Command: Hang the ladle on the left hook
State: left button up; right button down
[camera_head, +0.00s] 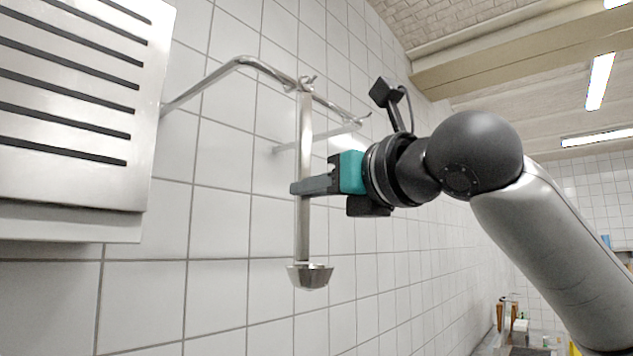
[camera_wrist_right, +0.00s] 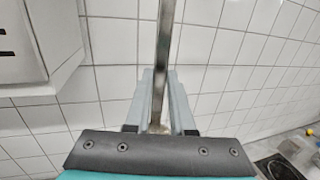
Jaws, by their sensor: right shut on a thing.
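The ladle (camera_head: 305,235) is a long flat metal handle with a small bowl (camera_head: 310,276) at its lower end, and it hangs upright in front of the tiled wall. My right gripper (camera_head: 300,187) comes in from the right and is shut on the handle around its middle. The handle also shows between the fingers in the right wrist view (camera_wrist_right: 164,50). The ladle's top end is at the left hook (camera_head: 307,83) on the bent metal rail; I cannot tell whether it rests on it. The right hook (camera_head: 362,118) is bare. My left gripper is out of view.
The metal rail (camera_head: 215,74) juts from the wall. A slotted metal panel (camera_head: 75,95) stands close at the left. A counter with a sink and small items (camera_head: 515,325) is far off at the lower right. The wall below the ladle is clear.

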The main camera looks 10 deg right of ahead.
dwell(0.4)
jog(key=c, duration=0.7)
grip_release()
jog(key=b+v, duration=0.3)
jog(key=v, duration=1.2)
jog(key=shift+s+d, duration=0.1)
